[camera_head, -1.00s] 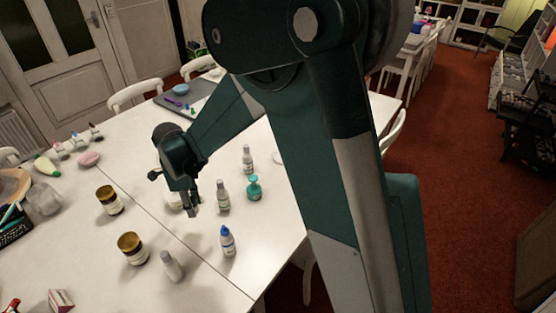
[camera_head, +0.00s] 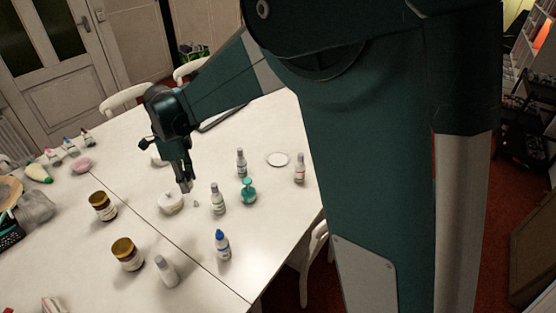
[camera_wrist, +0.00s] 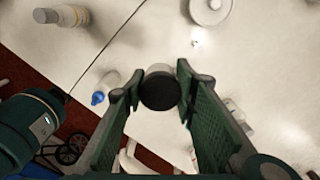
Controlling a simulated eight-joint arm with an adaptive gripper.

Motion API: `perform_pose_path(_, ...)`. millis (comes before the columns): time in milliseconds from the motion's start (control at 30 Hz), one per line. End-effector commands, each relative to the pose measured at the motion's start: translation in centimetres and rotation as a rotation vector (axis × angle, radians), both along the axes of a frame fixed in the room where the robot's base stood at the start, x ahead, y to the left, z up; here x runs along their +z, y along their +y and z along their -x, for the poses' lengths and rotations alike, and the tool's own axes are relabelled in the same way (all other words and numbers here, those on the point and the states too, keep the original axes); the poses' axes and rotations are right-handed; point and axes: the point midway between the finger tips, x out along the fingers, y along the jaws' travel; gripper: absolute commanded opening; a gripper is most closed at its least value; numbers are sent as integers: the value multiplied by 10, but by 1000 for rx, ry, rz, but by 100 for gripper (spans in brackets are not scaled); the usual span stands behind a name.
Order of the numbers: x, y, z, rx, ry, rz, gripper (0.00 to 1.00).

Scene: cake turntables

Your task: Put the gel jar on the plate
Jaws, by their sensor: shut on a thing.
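The gel jar (camera_wrist: 160,88) is small, with a dark round top and a pale side. It sits between the fingertips of my gripper (camera_wrist: 160,92) in the wrist view. In the head view my gripper (camera_head: 186,188) points down above the white table, and the jar is hard to tell apart from the fingertips. The plate (camera_head: 278,159) is a flat white disc near the table's far right side, right of my gripper and apart from it. Nothing lies on it.
A round white knobbed piece (camera_head: 170,203) stands just below my gripper. A grey-capped bottle (camera_head: 218,199), a teal bottle (camera_head: 248,192), a blue-capped bottle (camera_head: 222,247) and another bottle (camera_head: 241,163) stand nearby. Another bottle (camera_head: 300,168) stands beside the plate. Two brown jars (camera_head: 126,254) stand front left.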

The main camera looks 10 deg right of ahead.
Motion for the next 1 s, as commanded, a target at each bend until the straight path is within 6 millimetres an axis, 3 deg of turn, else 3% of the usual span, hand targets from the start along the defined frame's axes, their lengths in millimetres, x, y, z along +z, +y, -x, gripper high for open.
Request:
perform_pose_path(233, 2, -29, -50, -56, 0, 0, 16)
perform_pose_path(467, 4, -74, -111, -127, 0, 0, 16)
perform_pose_path(767, 5, -145, -186, -219, 0, 0, 16)
perform_pose_path(1000, 4, -211, -238, -293, 0, 0, 16)
